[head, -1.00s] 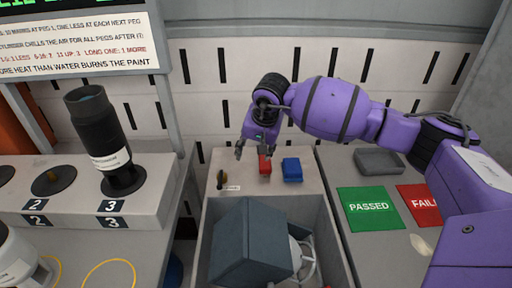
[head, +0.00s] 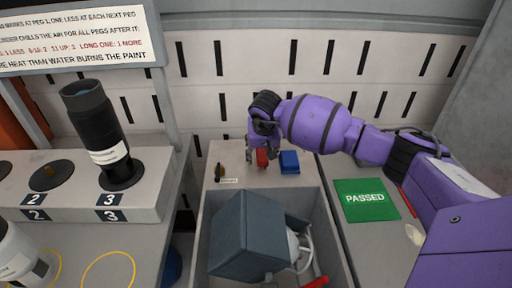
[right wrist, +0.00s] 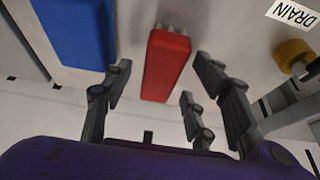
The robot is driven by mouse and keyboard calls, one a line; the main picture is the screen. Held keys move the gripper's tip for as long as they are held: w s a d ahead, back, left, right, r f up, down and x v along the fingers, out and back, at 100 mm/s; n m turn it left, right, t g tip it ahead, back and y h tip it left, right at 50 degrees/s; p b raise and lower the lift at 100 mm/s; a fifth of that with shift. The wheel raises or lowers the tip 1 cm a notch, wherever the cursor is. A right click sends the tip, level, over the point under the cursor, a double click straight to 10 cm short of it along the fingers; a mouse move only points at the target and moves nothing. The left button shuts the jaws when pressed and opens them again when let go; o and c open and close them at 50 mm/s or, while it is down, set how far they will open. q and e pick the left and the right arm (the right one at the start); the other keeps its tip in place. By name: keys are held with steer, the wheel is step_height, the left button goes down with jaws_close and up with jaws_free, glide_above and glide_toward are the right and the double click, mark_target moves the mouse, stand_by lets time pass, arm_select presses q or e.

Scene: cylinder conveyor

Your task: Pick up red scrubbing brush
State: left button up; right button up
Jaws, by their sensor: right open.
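The red scrubbing brush (head: 262,158) stands on the light ledge behind the grey bin, partly hidden by my gripper. In the right wrist view the brush (right wrist: 165,65) is a red block with pale bristle-like bits at its top end. My right gripper (head: 261,155) is open at the brush. In the right wrist view the fingers of the gripper (right wrist: 160,75) are spread, one on the left of the brush and two on the right, with gaps and no clear contact. My left gripper is out of view.
A blue block (head: 289,162) sits close to the right of the brush. A knob (head: 219,172) and a DRAIN label (right wrist: 291,14) are on its other side. The bin (head: 335,225) in front holds a dark grey box (head: 248,235). A green PASSED mat (head: 365,200) lies right.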

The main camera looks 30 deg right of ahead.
steer(key=shift+f, duration=0.2)
stand_by(0.6)
steer(key=c, duration=1.3)
